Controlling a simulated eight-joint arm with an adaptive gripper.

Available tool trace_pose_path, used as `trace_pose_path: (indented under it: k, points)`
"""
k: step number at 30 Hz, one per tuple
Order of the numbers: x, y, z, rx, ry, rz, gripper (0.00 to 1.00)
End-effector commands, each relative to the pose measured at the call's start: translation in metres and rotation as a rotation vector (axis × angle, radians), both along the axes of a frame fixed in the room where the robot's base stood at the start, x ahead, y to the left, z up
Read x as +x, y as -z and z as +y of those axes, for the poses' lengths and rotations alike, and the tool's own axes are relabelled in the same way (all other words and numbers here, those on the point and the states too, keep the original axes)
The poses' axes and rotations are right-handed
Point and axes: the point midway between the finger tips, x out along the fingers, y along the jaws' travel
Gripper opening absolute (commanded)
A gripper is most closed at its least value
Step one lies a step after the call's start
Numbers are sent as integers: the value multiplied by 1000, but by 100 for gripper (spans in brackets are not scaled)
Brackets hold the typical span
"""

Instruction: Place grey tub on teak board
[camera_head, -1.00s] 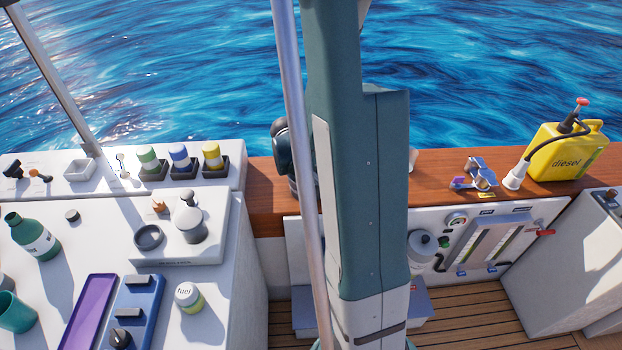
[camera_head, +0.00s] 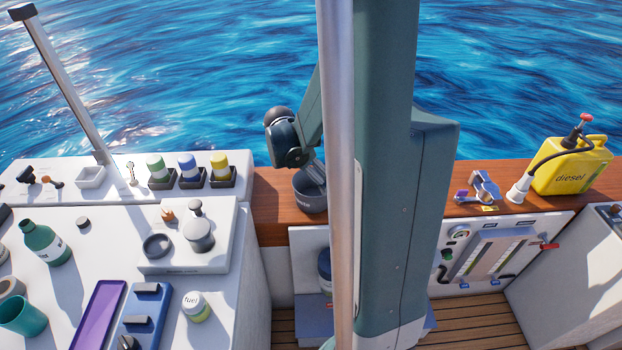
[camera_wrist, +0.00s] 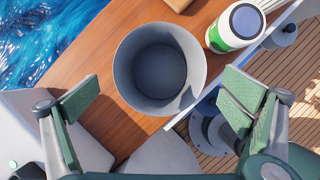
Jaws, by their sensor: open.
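The grey tub (camera_wrist: 160,72) stands upright and looks empty on the reddish wooden ledge (camera_wrist: 122,108). In the head view the tub (camera_head: 308,193) is partly covered by my arm. My gripper (camera_wrist: 160,92) is open, with one green-padded finger on each side of the tub's near part in the wrist view. The fingers look apart from the tub's wall, and nothing is held. A corner of a lighter wooden piece (camera_wrist: 178,4) shows at the top of the wrist view. I cannot tell whether it is the teak board.
A white and green container (camera_wrist: 236,27) stands close to the tub's right in the wrist view. The yellow diesel can (camera_head: 570,168) is farther right on the ledge. Striped cups in dark holders (camera_head: 190,172) stand on the white counter at left. Water lies beyond the ledge.

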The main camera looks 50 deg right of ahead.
Motion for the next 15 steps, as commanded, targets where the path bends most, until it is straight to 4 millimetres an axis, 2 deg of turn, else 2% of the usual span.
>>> trace_pose_path:
  k: [6, 15]
  points:
    - [0, -9, 4, 0, -1, 0, 100]
    - [0, -10, 4, 0, 0, 0, 100]
